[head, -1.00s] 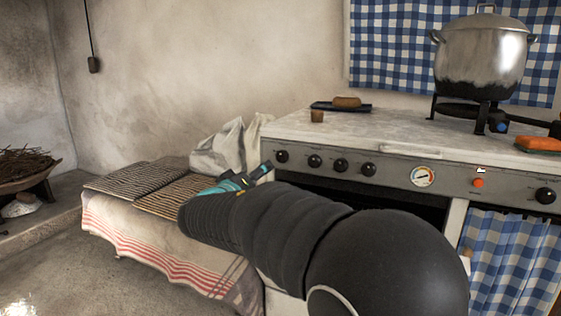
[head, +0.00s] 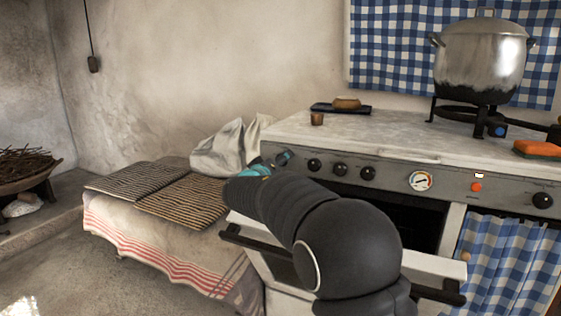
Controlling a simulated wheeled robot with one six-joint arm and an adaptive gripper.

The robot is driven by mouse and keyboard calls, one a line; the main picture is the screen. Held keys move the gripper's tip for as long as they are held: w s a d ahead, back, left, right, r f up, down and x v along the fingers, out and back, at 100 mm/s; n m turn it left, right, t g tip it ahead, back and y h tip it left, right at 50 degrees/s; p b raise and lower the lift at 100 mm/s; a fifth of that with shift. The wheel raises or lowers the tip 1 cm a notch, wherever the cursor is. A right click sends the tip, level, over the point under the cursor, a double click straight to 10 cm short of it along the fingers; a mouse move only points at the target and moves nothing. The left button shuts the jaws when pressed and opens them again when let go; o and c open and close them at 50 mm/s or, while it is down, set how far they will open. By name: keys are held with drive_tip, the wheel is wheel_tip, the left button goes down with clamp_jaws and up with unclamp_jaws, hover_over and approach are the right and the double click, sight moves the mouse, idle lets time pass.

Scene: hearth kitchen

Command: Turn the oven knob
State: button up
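The oven's grey control panel (head: 450,183) runs along the front of the stove. Three black knobs show clearly left of the dial: one (head: 314,165), a second (head: 340,169) and a third (head: 367,173). Another black knob (head: 542,200) is at the far right. My gripper (head: 276,163) is at the panel's left end, at the place of the leftmost knob, which it partly or wholly hides. My arm comes up from the lower right and covers most of the gripper. I cannot tell whether the fingers touch or hold the knob.
The oven door (head: 425,268) hangs partly open below the panel, with a dark bar handle (head: 450,298); my arm passes over it. A steel pot (head: 480,60) stands on a burner. A cloth-covered bench (head: 140,235) with striped mats and a pale sack (head: 225,150) are left of the stove.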

drive_tip(key=shift+w, duration=0.1)
drive_tip(key=c, duration=1.1)
drive_tip(key=shift+c, duration=0.2)
drive_tip(key=shift+f+n+b, duration=0.1)
drive_tip(key=shift+n+b, duration=1.65)
drive_tip(key=shift+n, duration=5.05)
